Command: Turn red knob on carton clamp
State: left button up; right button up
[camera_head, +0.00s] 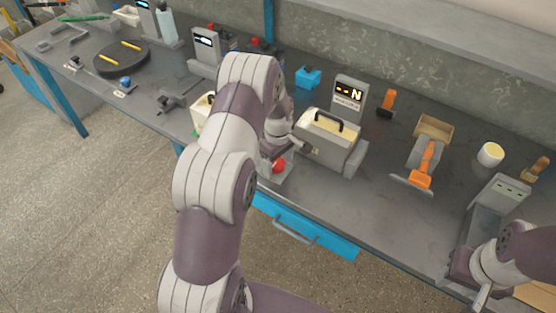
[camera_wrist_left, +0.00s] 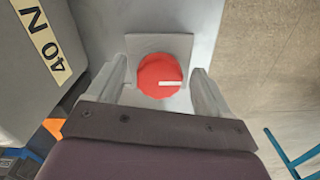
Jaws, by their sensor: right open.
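The carton clamp (camera_head: 355,160) is a grey device on the bench, holding a box with a dark handle. A display post (camera_head: 349,92) reading "--N" stands behind it. Its red knob (camera_head: 279,165) shows at the clamp's front left, partly behind my left arm. In the left wrist view the round red knob (camera_wrist_left: 160,76) has a white mark on its face and sits before a grey plate. My left gripper (camera_wrist_left: 159,70) is open, one finger on each side of the knob with gaps visible. My right gripper (camera_head: 478,296) is at the lower right, away from the clamp, its fingers barely visible.
A "40 N" label (camera_wrist_left: 47,43) is on the grey body beside the knob. An orange-handled tool (camera_head: 424,165) on a grey stand and a white-topped cup (camera_head: 490,154) stand to the right. A blue drawer (camera_head: 310,228) is under the bench edge. My left arm hides the bench's middle.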

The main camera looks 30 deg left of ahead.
pick_arm(q)
jog(key=c, duration=1)
jog(key=shift+a+m, duration=0.1)
jog(key=shift+m, duration=0.3)
